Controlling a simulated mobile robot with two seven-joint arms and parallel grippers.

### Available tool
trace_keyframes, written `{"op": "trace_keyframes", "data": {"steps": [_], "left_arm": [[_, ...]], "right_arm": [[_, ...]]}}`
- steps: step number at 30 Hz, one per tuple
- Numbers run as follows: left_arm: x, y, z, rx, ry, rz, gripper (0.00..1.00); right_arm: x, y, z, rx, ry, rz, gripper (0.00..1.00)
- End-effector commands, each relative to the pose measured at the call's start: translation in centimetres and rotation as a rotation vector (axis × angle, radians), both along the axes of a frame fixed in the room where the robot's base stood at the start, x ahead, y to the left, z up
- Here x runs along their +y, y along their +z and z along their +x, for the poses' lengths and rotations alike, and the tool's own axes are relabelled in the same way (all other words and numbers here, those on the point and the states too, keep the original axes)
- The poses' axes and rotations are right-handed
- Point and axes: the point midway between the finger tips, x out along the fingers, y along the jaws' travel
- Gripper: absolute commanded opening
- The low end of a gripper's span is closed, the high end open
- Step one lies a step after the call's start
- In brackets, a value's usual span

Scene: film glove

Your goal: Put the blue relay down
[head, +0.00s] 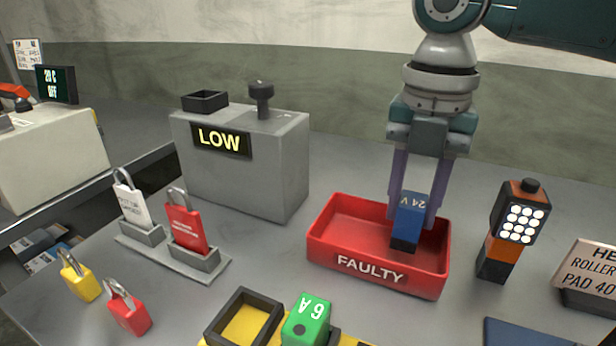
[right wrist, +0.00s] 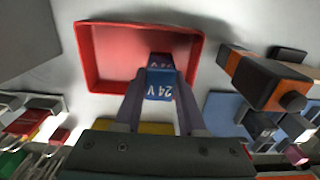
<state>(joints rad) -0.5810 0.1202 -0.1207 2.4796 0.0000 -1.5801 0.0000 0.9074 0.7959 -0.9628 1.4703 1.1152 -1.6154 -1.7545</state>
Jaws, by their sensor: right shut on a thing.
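The blue relay (head: 408,221), marked 24 V, is between the fingers of my right gripper (head: 414,200), which is shut on it. It is upright, in or just over the right part of the red FAULTY tray (head: 331,253). I cannot tell whether its dark base touches the tray floor. In the right wrist view the blue relay (right wrist: 160,84) sits between the fingertips of my right gripper (right wrist: 158,100), with the red tray (right wrist: 103,60) beyond it. My left gripper is not in view.
A green 6A relay (head: 307,318) stands by a yellow-black holder (head: 243,322) in front of the tray. An orange-black lamp (head: 508,228) stands close to its right. A grey LOW box (head: 255,165) is behind left. Padlocks (head: 126,308) lie at front left.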

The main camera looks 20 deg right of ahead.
Motion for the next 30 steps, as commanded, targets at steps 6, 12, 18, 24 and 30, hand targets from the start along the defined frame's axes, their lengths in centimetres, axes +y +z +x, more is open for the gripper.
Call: {"op": "trace_keyframes", "data": {"steps": [6,12,18,24,30], "left_arm": [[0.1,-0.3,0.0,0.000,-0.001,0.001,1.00],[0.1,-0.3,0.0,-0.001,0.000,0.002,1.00],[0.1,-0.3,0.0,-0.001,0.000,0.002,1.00],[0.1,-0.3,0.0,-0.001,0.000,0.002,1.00],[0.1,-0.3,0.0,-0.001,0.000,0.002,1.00]], "right_arm": [[0.0,-2.3,0.0,-0.001,0.001,-0.001,0.00],[0.0,-2.3,0.0,-0.001,0.001,-0.001,0.00],[0.0,-2.6,0.0,0.001,0.000,-0.001,0.46],[0.0,-2.5,0.0,0.001,0.000,-0.001,0.69],[0.0,-2.5,0.0,0.000,0.000,0.000,0.69]]}}
